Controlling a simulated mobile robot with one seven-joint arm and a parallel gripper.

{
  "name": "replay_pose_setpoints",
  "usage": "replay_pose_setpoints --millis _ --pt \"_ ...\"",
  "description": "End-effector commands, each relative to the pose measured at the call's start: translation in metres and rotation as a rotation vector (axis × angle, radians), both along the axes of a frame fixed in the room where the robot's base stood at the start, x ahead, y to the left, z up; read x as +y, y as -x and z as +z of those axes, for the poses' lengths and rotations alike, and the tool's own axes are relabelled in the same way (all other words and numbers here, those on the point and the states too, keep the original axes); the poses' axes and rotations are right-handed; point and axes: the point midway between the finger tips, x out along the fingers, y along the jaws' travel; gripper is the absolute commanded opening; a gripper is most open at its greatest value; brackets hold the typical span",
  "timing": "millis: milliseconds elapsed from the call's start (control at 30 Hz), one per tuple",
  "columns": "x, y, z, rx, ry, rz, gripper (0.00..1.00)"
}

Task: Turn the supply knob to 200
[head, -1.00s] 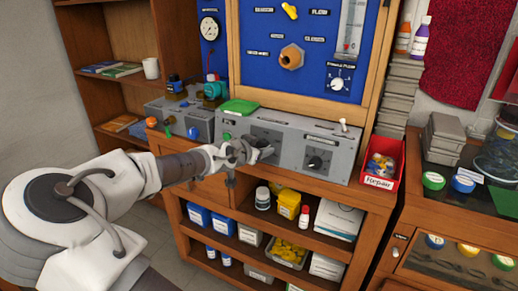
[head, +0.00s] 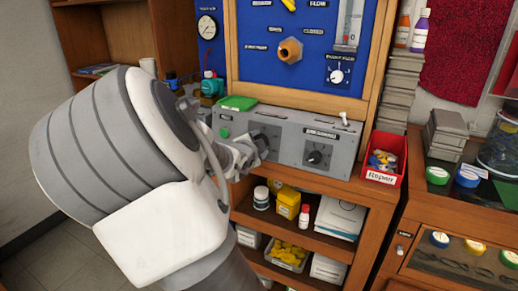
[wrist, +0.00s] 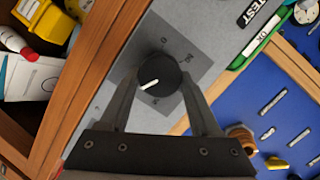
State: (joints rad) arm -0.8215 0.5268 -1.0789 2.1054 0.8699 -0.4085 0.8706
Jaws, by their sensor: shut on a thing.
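The grey supply box (head: 289,140) stands on the wooden bench with black knobs on its front. My gripper (head: 255,150) is at the left knob in the head view, and it hides much of that knob. In the wrist view, the black round supply knob (wrist: 158,72) sits between the two fingers of my gripper (wrist: 158,85), which is shut on it. The knob's white pointer line points to the lower left in the wrist view. A 0 and a 50 show on the dial plate; other marks are hidden or too small to read.
A second black knob (head: 317,156) is to the right on the same box. A green item (head: 238,103) lies on top of the box. A red bin (head: 384,160) stands at its right end. Shelves with bottles and containers are below.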

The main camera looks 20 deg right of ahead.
Motion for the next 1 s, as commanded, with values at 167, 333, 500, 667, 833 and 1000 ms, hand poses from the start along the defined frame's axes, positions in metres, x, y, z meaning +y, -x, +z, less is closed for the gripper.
replay_pose_setpoints --millis 167,333,500,667,833,1000 --pt "-0.0002 0.0001 -0.0013 -0.053 -0.041 -0.014 0.08" --pt "-0.0003 0.0003 -0.0006 -0.075 -0.057 -0.019 0.08" --pt "-0.0003 0.0002 -0.0003 -0.082 -0.063 -0.021 0.08" --pt "-0.0003 0.0001 -0.0001 -0.081 -0.063 -0.021 0.08" --pt "-0.0002 0.0002 -0.0001 -0.082 -0.064 -0.021 0.74" --pt "-0.0001 0.0003 -0.0003 -0.081 -0.063 -0.021 0.94"
